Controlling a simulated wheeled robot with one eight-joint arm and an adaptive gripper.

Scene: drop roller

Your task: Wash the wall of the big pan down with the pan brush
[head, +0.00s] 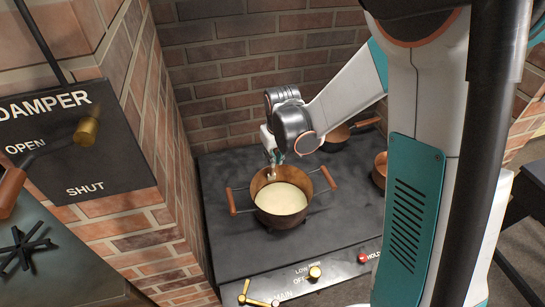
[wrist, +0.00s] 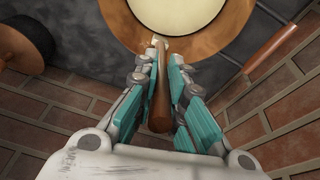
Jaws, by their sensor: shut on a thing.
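The big pan (head: 262,190) is copper with two wooden side handles, stands on the dark stove top, and holds a pale creamy liquid (head: 283,199). It also fills the top of the wrist view (wrist: 215,42). My gripper (head: 272,155) is over the back rim of the pan, pointing down. In the wrist view my gripper (wrist: 160,65) is shut on the brown wooden handle of the pan brush (wrist: 160,108). The brush's pale end (wrist: 160,40) is at the pan's rim and wall; I cannot tell whether it touches. Its bristles are mostly hidden.
A smaller pan (head: 335,136) with a wooden handle stands behind right. Another copper pot (head: 380,168) is partly hidden by my arm. Brick walls (head: 240,60) close in the back and left. Knobs (head: 314,272) line the stove front. The stove top left of the pan is clear.

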